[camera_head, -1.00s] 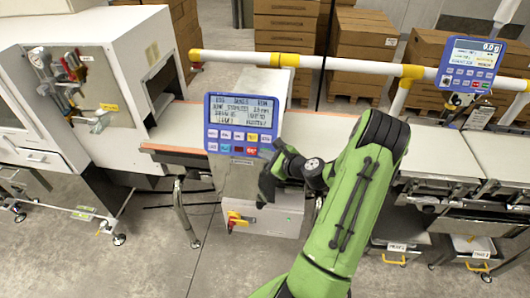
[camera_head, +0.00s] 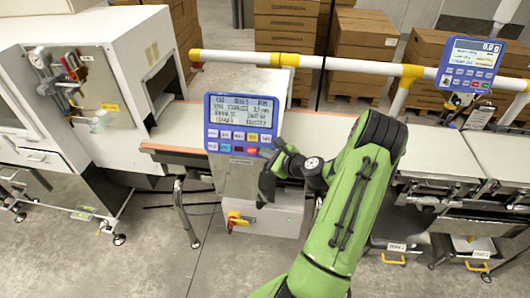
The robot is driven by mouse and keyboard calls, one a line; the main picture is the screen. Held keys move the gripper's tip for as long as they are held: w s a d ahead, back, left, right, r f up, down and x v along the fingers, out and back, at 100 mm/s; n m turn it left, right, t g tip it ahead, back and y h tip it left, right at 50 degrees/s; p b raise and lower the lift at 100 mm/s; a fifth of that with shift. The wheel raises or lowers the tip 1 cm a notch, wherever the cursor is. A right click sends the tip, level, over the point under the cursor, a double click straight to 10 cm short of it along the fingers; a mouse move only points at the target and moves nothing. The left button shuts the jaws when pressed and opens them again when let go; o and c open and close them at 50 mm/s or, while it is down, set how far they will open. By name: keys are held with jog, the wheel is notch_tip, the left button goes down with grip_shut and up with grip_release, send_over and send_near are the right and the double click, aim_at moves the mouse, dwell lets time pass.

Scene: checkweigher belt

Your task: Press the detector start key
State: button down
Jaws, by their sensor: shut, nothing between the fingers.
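The blue detector control panel (camera_head: 240,125) stands on a grey metal housing in the middle of the view. Key labels are too small to read. My gripper (camera_head: 272,148) is shut and empty at the panel's lower right edge, close to the red key. I cannot tell whether its tip touches a key.
A second blue panel (camera_head: 468,63) stands at the upper right by the belt. A white-and-yellow rail (camera_head: 310,62) runs behind. A white machine (camera_head: 85,75) stands left. A red-and-yellow switch (camera_head: 237,219) sits low on the housing. Cardboard boxes (camera_head: 365,40) are stacked behind.

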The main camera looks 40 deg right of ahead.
jog(key=shift+s+a+r, duration=0.35)
jog(key=shift+s+a, duration=0.1)
jog(key=shift+a, duration=0.1)
jog(key=s+a+r, duration=0.2)
jog(key=a, duration=0.1)
jog(key=shift+s+a+r, duration=0.15)
jog(key=shift+s+a, duration=0.1)
jog(key=shift+s, duration=0.1)
dwell(0.3)
jog(key=shift+p, duration=0.35)
